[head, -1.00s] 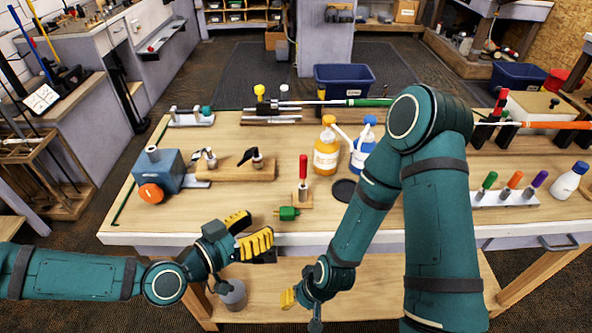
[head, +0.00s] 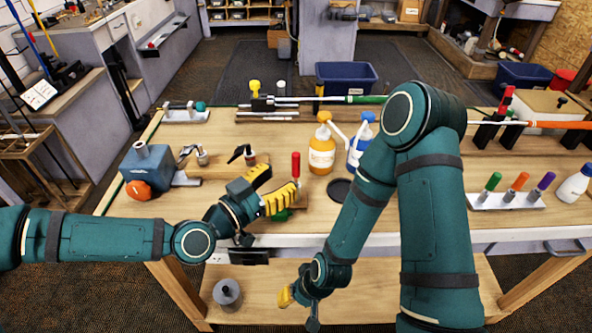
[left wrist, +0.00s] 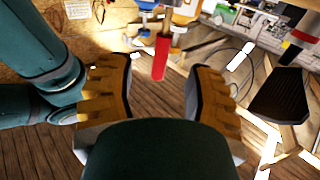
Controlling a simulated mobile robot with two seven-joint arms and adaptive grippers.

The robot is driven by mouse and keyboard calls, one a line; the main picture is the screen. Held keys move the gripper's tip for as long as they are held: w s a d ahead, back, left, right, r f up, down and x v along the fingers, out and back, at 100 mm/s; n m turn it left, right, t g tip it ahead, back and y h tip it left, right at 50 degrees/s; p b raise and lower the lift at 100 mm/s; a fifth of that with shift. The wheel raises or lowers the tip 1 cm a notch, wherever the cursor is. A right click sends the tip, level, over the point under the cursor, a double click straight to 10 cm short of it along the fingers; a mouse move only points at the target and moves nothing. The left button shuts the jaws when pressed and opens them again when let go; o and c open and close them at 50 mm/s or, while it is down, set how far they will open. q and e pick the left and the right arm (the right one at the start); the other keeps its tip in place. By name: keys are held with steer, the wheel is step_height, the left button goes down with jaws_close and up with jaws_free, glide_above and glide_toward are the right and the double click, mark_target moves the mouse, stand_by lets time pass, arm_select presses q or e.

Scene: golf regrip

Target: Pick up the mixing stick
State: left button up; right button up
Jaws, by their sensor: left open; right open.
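The mixing stick, seen as an upright stick with a red handle (head: 296,166), stands near the front of the workbench, its lower end hidden behind my left gripper. My left gripper (head: 282,181) is open and empty, just left of the stick and reaching toward it. In the left wrist view the red handle (left wrist: 161,58) shows between the two yellow fingers, ahead of them; I cannot tell whether they touch it. My right gripper (head: 286,296) is low in front of the bench, below its top; its fingers are partly hidden.
An orange bottle (head: 321,156) and a blue-and-white bottle (head: 359,150) stand behind the stick to the right. A dark round disc (head: 340,190) lies right of it. A blue box (head: 146,164) stands at the left. A rack of colored handles (head: 506,200) is at the right.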

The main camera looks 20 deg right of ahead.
mark_target(293, 168)
arm_select(q)
steer(key=shift+r+b+x, duration=0.1)
steer(key=shift+b+x, duration=0.05)
steer(key=shift+x, duration=1.25)
steer(key=shift+r+b+x, duration=0.15)
steer(key=shift+x, duration=1.3)
jaws_close()
